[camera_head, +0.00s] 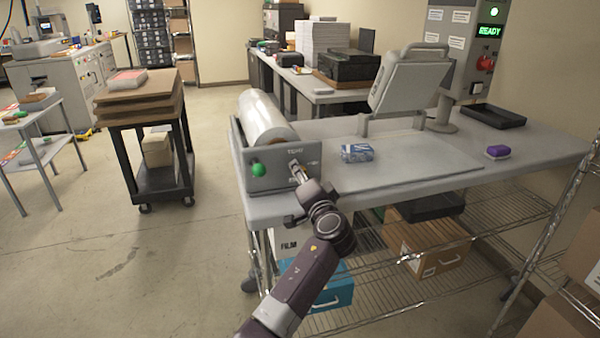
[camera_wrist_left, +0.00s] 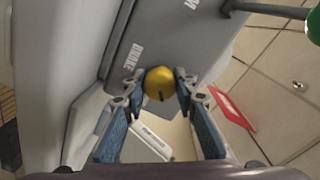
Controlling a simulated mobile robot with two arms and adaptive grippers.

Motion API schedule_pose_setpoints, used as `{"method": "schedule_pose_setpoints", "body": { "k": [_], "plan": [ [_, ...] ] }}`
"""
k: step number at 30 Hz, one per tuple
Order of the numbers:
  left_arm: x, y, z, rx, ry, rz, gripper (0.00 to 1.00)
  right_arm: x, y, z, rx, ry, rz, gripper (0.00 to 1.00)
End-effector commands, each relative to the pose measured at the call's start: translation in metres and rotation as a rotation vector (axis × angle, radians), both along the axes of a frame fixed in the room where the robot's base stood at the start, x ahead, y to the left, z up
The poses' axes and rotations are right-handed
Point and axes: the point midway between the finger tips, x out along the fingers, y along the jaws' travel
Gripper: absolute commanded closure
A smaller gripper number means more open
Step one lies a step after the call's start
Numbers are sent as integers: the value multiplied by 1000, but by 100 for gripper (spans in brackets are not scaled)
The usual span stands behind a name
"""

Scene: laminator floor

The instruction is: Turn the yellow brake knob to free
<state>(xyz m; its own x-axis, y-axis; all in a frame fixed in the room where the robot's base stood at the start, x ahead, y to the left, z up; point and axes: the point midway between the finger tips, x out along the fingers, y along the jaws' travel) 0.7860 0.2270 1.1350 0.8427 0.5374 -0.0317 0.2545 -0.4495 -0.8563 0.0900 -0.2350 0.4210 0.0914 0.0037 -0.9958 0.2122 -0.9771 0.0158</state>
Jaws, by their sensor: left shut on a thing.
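The yellow brake knob (camera_wrist_left: 159,82) sits on the grey end plate of the film roll holder, beside the printed word BRAKE. Its dark pointer mark faces down in the left wrist view. My left gripper (camera_wrist_left: 160,90) has its two fingers on opposite sides of the knob and is shut on it. In the head view my left gripper (camera_head: 299,176) is at the right end of the plate (camera_head: 272,178) and hides the knob. My right gripper is not in view.
A green ball handle (camera_head: 258,169) sticks out from the same plate, left of my gripper; it also shows in the left wrist view (camera_wrist_left: 314,27). The film roll (camera_head: 265,118) lies behind. A blue-white box (camera_head: 357,153) stands on the table (camera_head: 420,170). Open floor lies left.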

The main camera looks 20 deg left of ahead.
Motion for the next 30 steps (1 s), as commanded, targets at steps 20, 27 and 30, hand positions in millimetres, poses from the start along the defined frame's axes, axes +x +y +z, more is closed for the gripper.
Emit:
{"method": "schedule_pose_setpoints", "body": {
  "k": [20,27,30],
  "plan": [
    [0,-1,1,476,322,-2,98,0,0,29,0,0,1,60],
    [0,-1,0,559,379,-1,98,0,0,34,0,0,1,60],
    [0,-1,-1,577,392,-2,98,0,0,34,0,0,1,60]
  ]
}}
